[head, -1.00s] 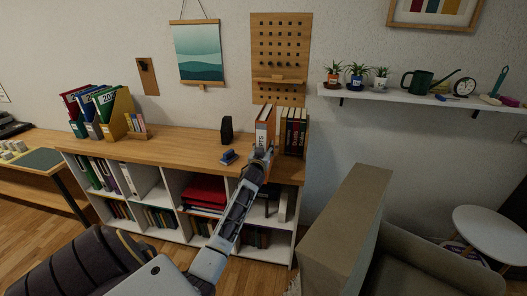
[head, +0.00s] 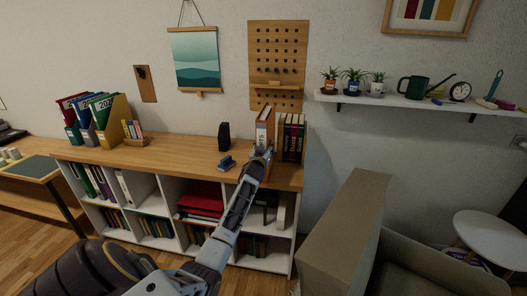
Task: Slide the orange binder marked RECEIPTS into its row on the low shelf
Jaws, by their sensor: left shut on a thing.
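The orange binder (head: 263,128) stands upright on the wooden top of the low shelf (head: 190,158), near its right end. It has a pale spine label, mostly covered by my gripper. My left gripper (head: 261,153) is shut on the binder's lower front part. A row of dark and red books or binders (head: 291,138) stands just right of the orange binder; whether they touch is hard to tell. My right gripper is not in view.
A small blue object (head: 227,162) and a black box (head: 223,136) stand left of the gripper. Magazine files (head: 112,128) fill the top's left part. Cubbies below hold binders and red folders (head: 201,201). A tall beige panel (head: 345,235) stands at right front.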

